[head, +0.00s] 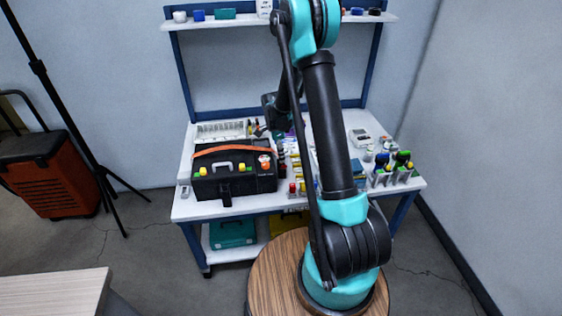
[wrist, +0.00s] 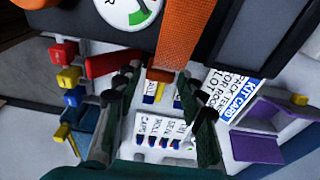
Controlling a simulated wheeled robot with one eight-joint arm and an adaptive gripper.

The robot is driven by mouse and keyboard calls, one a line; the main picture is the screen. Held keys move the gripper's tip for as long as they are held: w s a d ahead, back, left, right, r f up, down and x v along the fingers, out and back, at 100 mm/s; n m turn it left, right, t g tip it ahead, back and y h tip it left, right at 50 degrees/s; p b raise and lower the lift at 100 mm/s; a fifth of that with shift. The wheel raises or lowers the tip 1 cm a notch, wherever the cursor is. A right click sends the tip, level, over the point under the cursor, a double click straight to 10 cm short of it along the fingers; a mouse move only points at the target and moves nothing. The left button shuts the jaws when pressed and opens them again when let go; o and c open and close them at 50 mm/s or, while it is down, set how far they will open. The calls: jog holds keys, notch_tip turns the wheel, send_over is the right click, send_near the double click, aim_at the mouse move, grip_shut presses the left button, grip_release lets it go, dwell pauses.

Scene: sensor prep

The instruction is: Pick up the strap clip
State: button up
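An orange strap (wrist: 187,38) comes down from the top of the wrist view, where a dark case edge shows. Its lower end, a small orange-tan piece (wrist: 160,75) that looks like the strap clip, lies between my fingertips. My gripper (wrist: 157,80) is open, with one dark finger on each side of that end. I cannot tell whether either finger touches it. In the head view the orange strap (head: 230,149) runs over the black case (head: 240,184) on the bench. My gripper there is small and partly behind my arm, so the clip is not clear.
Near the fingers are a label card (wrist: 163,132), a kit card (wrist: 240,92), a purple bin (wrist: 256,146) and several red, yellow and blue pieces at left. A round gauge (wrist: 128,12) is at the top. The white bench (head: 190,210) is crowded; its front edge has some bare room.

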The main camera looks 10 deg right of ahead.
jog(key=shift+f, duration=0.9)
jog(key=c, duration=0.7)
jog(key=shift+o, duration=0.2)
jog(key=shift+r, duration=0.15)
notch_tip(320, 180, up, 19)
notch_tip(320, 180, down, 6)
